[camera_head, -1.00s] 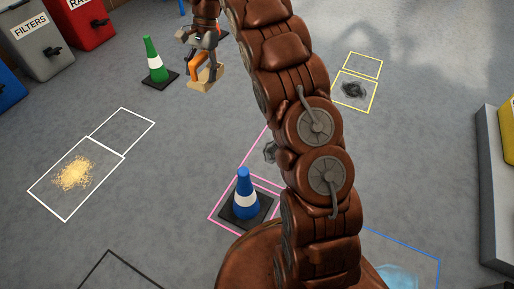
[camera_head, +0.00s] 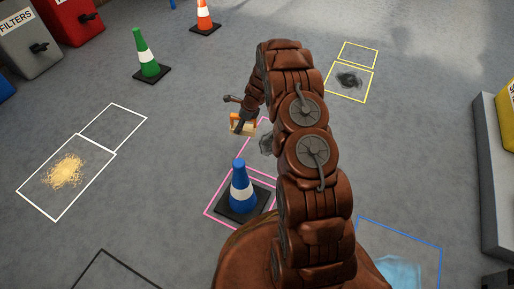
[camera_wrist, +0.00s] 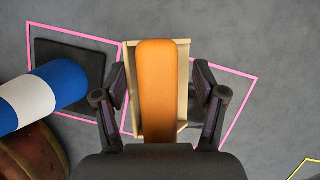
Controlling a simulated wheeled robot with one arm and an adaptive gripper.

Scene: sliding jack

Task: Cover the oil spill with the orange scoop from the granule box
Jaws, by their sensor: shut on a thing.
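My gripper (camera_head: 240,113) is shut on the orange handle of a scoop with a pale beige, box-like body (camera_head: 243,128). In the wrist view the orange handle (camera_wrist: 157,95) lies between the two dark fingers. The scoop is over the pink floor outline, behind the blue cone. A dark grey patch (camera_head: 266,144) shows in this outline, partly hidden by my arm. A blackish patch (camera_head: 349,80) lies in the yellow outline farther back. I cannot tell for certain which patch is the oil. What the scoop holds is not clear.
A blue and white cone (camera_head: 240,190) stands close to the scoop. Green (camera_head: 148,58) and orange (camera_head: 204,17) cones stand farther back. Yellowish strands (camera_head: 64,171) lie in the white outline, a light blue puddle (camera_head: 400,271) in the blue one. A yellow box (camera_head: 508,115) is at the right edge.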

